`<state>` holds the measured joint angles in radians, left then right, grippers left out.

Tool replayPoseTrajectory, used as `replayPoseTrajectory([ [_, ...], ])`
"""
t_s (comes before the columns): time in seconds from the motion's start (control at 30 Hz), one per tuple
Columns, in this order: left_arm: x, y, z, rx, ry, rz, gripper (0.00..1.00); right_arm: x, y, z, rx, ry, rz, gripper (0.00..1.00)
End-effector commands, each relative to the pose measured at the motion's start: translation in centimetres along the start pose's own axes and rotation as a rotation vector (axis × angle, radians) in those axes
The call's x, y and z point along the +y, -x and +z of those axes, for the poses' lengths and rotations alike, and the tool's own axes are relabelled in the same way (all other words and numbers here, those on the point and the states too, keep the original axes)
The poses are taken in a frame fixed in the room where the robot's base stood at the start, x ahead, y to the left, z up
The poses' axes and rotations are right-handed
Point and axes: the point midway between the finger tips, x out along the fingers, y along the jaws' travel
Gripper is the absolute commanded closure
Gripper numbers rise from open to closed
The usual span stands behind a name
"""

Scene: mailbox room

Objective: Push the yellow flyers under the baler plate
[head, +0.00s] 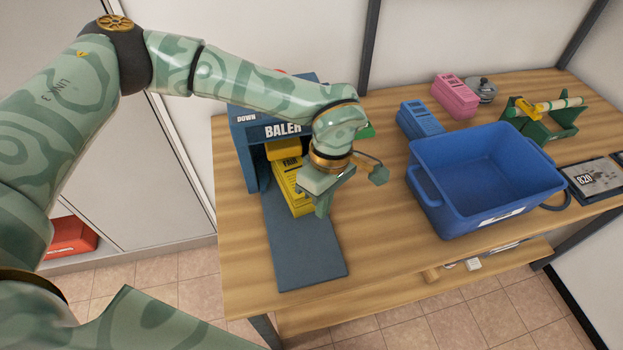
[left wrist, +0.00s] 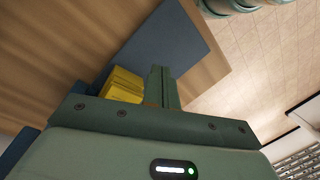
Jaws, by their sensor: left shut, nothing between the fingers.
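The yellow flyers (head: 291,190) are a bundle lying on the blue-grey mat (head: 300,253) at the mouth of the blue baler (head: 246,150). A yellow plate (head: 283,149) shows inside the baler, just behind the bundle. My left gripper (head: 322,208) is shut and empty at the front right of the bundle; I cannot tell whether it touches it. In the left wrist view the flyers (left wrist: 123,86) lie beside the shut fingers (left wrist: 163,88). My arm hides part of the baler and of the flyers. My right gripper is not in view.
A blue bin (head: 485,178) stands right of the baler. Behind it are a blue bundle (head: 420,119), a pink bundle (head: 456,95) and a green rack (head: 541,122). The wooden table (head: 375,235) is clear between mat and bin.

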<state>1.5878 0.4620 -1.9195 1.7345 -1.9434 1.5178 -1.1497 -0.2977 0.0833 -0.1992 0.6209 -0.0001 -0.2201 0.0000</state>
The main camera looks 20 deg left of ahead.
Motion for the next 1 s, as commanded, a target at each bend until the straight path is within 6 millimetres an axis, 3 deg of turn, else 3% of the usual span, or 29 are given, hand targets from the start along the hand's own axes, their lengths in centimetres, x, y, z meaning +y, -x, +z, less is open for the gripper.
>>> replayPoseTrajectory([
  [0.1,2.8,0.4,-1.0,0.074,-0.171,0.146,1.00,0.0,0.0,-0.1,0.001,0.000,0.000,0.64],
  [0.27,3.2,-0.4,-0.9,0.075,-0.242,0.158,1.00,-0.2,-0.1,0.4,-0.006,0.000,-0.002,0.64],
  [0.73,4.6,-9.7,-1.3,0.072,-0.234,0.152,1.00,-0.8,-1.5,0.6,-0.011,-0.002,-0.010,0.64],
  [1.0,5.4,-9.2,-4.7,0.073,-0.231,0.156,1.00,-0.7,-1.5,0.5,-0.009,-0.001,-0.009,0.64],
])
